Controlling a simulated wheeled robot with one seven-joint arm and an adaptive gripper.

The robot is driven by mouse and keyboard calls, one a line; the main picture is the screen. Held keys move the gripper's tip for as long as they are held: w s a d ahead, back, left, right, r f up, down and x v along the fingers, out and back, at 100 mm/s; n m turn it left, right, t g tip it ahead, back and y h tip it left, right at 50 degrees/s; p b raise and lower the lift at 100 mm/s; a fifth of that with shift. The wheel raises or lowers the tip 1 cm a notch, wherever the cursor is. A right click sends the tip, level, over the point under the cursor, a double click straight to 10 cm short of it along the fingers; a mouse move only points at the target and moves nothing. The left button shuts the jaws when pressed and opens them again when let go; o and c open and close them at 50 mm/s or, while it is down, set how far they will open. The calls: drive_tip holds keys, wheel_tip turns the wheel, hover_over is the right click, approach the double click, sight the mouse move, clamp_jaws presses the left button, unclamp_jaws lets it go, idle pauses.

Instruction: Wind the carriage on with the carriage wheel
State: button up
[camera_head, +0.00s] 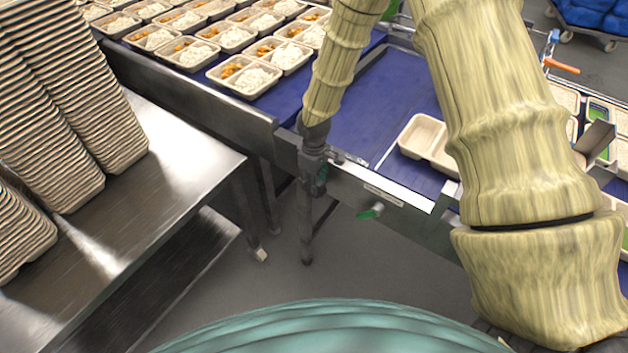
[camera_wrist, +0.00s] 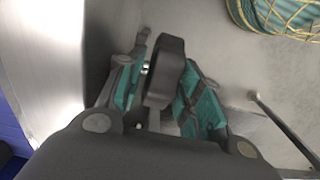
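My gripper (camera_head: 313,172) points down at the near side rail of the blue conveyor, with my arm reaching over from the right. In the wrist view, its two teal-padded fingers (camera_wrist: 166,72) stand on either side of a dark grey rounded piece (camera_wrist: 165,70), which looks like part of the carriage wheel. The right finger lies close against this piece; a narrow gap seems to show at the left finger. Whether they clamp it is unclear. In the head view the gripper hides the wheel. A small green-handled knob (camera_head: 370,212) sits on the rail to the right.
The conveyor (camera_head: 395,95) carries filled rice trays (camera_head: 259,77) at the far left and an empty tray (camera_head: 423,135) right of my gripper. A steel table (camera_head: 180,145) with tall tray stacks (camera_head: 60,110) stands left. An orange handle (camera_head: 562,66) is at the right. Open floor lies below the rail.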

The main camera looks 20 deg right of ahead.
drive_tip(key=shift+f, duration=0.45)
drive_tip(key=c, duration=0.7)
drive_tip(key=shift+w+a+g+h+p, duration=0.1)
drive_tip(key=shift+g+h+p, duration=0.4)
drive_tip(key=shift+g, duration=0.1)
drive_tip(key=shift+c, duration=0.2)
drive_tip(key=o, duration=0.7)
drive_tip(key=shift+o, duration=0.2)
drive_tip(key=shift+r, duration=0.1)
